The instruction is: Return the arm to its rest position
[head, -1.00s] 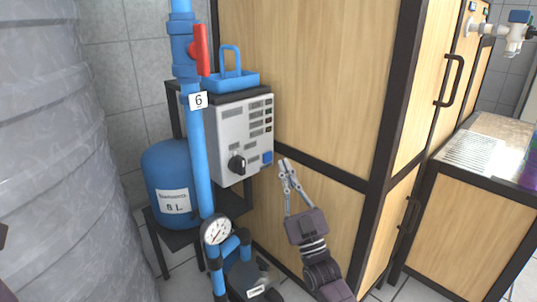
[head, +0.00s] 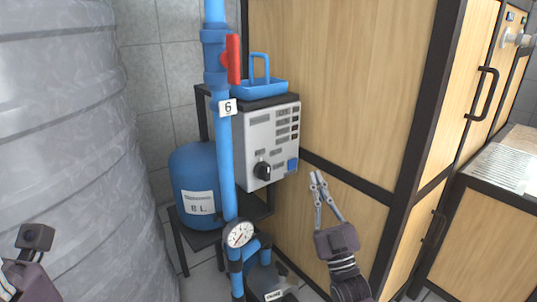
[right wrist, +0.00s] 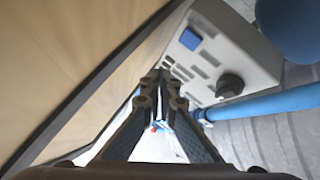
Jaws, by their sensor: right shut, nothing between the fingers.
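My right gripper (head: 317,178) is at the lower middle of the head view, pointing up, its slim grey fingers together and empty. It is in front of the wooden cabinet, just right of the grey control box (head: 270,142). In the right wrist view the shut fingertips (right wrist: 162,78) show near the middle, with the control box (right wrist: 235,50) beyond them. I cannot tell whether the fingers touch anything there. Part of my left arm (head: 30,280) shows at the lower left corner; its fingers are not clearly seen.
The wooden cabinet (head: 340,80) with black frame stands close behind and right. A blue pipe (head: 224,150) with a red valve handle (head: 233,60), a pressure gauge (head: 238,233) and a blue tank (head: 190,165) are left. A large grey tank (head: 70,130) fills the far left.

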